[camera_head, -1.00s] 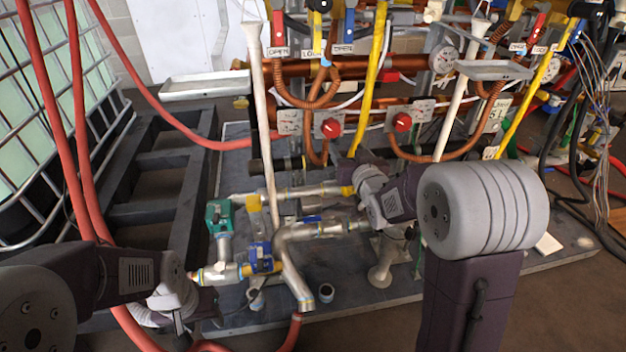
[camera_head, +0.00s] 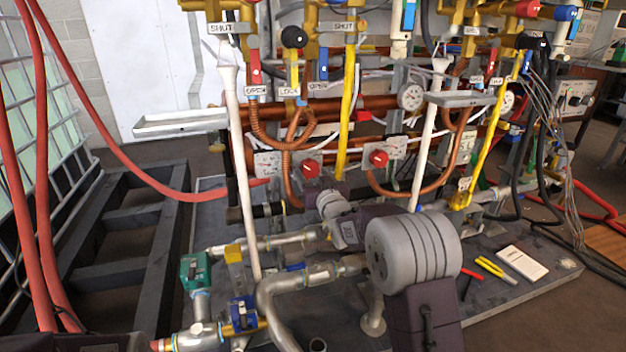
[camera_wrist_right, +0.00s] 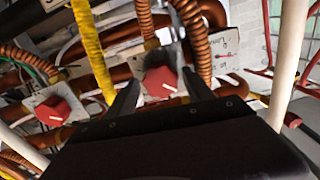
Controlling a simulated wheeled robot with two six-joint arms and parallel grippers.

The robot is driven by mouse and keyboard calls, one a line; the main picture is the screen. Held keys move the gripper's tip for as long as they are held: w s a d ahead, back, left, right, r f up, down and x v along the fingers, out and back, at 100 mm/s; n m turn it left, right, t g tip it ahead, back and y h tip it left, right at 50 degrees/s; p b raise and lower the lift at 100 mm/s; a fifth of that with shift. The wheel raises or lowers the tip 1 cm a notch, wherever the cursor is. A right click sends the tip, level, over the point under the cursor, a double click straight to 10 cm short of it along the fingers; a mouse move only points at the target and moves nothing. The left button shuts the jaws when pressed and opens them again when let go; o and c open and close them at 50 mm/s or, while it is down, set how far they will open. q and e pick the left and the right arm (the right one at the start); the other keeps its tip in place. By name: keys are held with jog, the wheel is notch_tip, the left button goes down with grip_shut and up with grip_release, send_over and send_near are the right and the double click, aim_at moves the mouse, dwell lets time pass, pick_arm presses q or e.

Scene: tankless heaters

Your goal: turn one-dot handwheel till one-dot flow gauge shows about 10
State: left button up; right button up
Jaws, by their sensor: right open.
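Two red handwheels sit on white plates on the rack in the head view, a left one (camera_head: 311,167) and a right one (camera_head: 379,158). A pale gauge plate (camera_head: 268,165) is just left of the left handwheel. My right gripper (camera_head: 316,183) is open just below and in front of the left handwheel. In the right wrist view this handwheel (camera_wrist_right: 160,81) shows between the open fingers, with no clear contact. That view also shows the gauge plate (camera_wrist_right: 226,48) with a small red needle and the other handwheel (camera_wrist_right: 60,111). Dot marks and the gauge reading are too small to tell. My left gripper is out of view.
A yellow hose (camera_head: 347,110) runs between the handwheels. A white pipe (camera_head: 238,140) stands left of the gauge plate. Copper coils (camera_head: 292,150) hang close by. Silver piping with a green valve (camera_head: 194,270) lies below. A white tray (camera_head: 180,122) is at left.

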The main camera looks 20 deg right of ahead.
jog(key=c, duration=1.1)
jog(key=n+b, duration=0.1)
jog(key=n, duration=0.5)
jog(key=shift+d+n, duration=0.1)
jog(key=shift+n, duration=0.2)
jog(key=n+b, duration=0.1)
jog(key=n, duration=0.5)
jog(key=shift+d+b, duration=0.1)
jog(key=shift+b, duration=0.3)
jog(key=shift+n, duration=0.3)
jog(key=o, duration=1.1)
jog(key=shift+r, duration=0.1)
